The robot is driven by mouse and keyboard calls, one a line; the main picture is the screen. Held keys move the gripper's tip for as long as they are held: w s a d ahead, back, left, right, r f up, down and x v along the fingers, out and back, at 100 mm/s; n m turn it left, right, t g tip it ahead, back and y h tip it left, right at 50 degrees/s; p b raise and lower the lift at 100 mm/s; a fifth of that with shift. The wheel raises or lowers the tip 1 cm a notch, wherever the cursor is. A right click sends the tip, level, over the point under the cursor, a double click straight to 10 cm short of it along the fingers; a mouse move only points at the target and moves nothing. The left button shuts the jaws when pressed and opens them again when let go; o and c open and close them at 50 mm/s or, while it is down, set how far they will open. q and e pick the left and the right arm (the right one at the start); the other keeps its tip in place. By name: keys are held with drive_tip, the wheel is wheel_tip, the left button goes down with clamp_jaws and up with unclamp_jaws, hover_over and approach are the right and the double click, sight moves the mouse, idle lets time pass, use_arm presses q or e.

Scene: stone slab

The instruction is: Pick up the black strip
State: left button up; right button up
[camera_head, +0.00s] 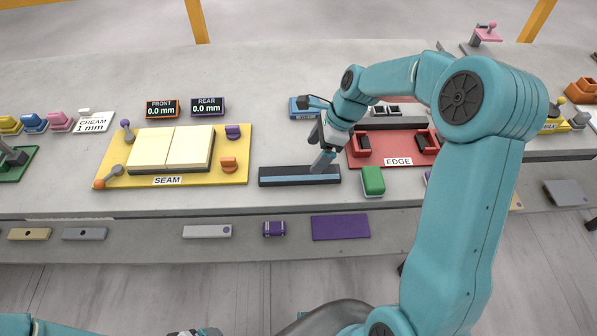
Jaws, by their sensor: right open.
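A long black strip-like bar (275,182) lies on the stone slab right of the yellow SEAM board. A blue-grey band runs along its length. My right gripper (322,163) reaches down from above over the right part of this bar, its fingertips at or just above it. It is open; I cannot tell whether the fingers touch the bar or stand around it. My left arm shows only at the bottom left edge, with a small part of what looks like its wrist or gripper (200,332) cut off by the frame.
The yellow SEAM board (240,172) holds cream plates and small knobs. A green block (373,181) stands close right of the bar, by the red EDGE board (400,146). A purple mat (340,227) and small bars lie on the lower front ledge. Two displays (207,107) stand behind.

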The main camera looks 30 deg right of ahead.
sight(299, 173)
drive_tip(key=x, duration=0.3)
drive_tip(key=shift+a+r, duration=0.15)
drive_tip(key=shift+a, duration=0.05)
drive_tip(key=shift+a+f, duration=0.1)
drive_tip(key=shift+f, duration=0.4)
drive_tip(key=x, duration=0.2)
drive_tip(key=p+x, duration=0.1)
drive_tip(key=x, duration=0.1)
drive_tip(key=shift+w+a, duration=0.1)
drive_tip(key=shift+w, duration=0.15)
drive_tip(key=shift+f, duration=0.35)
drive_tip(key=shift+r, duration=0.1)
drive_tip(key=shift+c, duration=0.6)
drive_tip(key=c, duration=1.1)
drive_tip(key=shift+c, duration=1.3)
